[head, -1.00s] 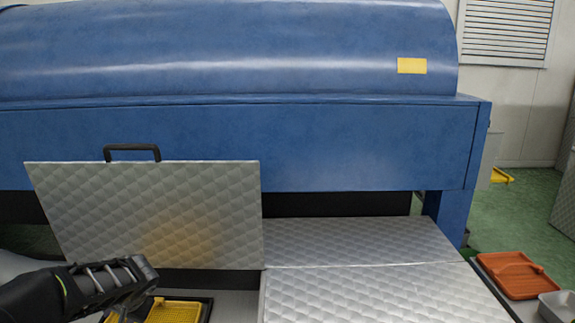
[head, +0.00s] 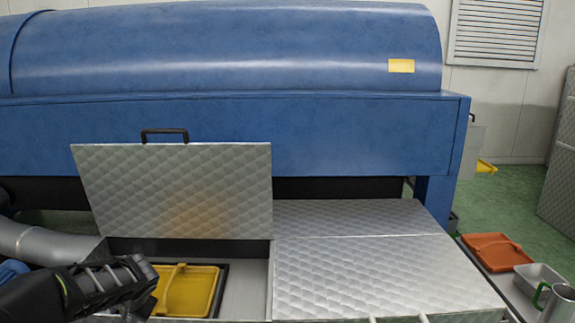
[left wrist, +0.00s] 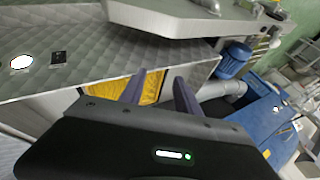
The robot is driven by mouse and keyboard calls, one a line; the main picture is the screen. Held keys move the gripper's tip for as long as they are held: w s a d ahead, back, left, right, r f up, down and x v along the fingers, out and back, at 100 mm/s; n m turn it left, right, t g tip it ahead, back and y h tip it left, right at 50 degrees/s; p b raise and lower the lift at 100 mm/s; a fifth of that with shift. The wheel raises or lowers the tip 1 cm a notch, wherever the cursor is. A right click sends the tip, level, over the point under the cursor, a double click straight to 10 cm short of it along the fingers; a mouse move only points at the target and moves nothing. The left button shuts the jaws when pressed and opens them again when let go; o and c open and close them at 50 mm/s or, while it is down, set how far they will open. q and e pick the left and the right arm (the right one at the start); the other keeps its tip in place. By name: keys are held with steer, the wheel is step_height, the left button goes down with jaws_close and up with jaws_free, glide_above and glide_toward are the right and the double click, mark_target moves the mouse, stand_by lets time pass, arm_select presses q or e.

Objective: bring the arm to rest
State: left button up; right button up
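My left arm comes in from the lower left of the head view. My left gripper (head: 142,283) is in front of the open compartment, by its left side. In the left wrist view its two fingers (left wrist: 160,90) stand apart with nothing held between them, so it is open. A yellow tray (head: 190,291) lies inside the compartment, partly hidden by the gripper; yellow also shows between and behind the fingers in the left wrist view (left wrist: 151,87). My right gripper is in no view.
A quilted metal lid (head: 180,185) with a black handle (head: 165,135) stands raised behind the compartment. Closed metal panels (head: 380,270) lie to the right. A blue machine (head: 330,135) spans the back. An orange tray (head: 497,252) and a metal mug (head: 559,303) are at right.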

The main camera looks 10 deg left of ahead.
arm_select(q)
steer(key=w+d+f+m+t+h, duration=0.15)
steer(key=d+f+h, duration=0.35)
steer(key=d+f, duration=0.7)
steer(key=s+d+f+h+b, duration=0.45)
steer(key=d+f, duration=0.65)
steer(key=d, duration=0.3)
steer(key=s+d+f+n+g+b, duration=0.25)
steer(key=s+d+f, duration=0.25)
steer(key=s+f, duration=0.6)
steer(key=s+d+f+n+g+b, duration=0.1)
steer(key=s+d+f+g+b, duration=0.3)
steer(key=s+f, duration=0.65)
steer(key=s+d+r+p, duration=0.1)
steer(key=r+p, duration=1.3)
steer(key=s+d+r+t+p, duration=0.1)
steer(key=s+r+p, duration=0.1)
steer(key=r+p, duration=1.2)
steer(key=shift+d+r+t+h, duration=0.3)
steer(key=shift+r+h, duration=0.05)
steer(key=shift+r, duration=0.1)
steer(key=shift+c, duration=0.3)
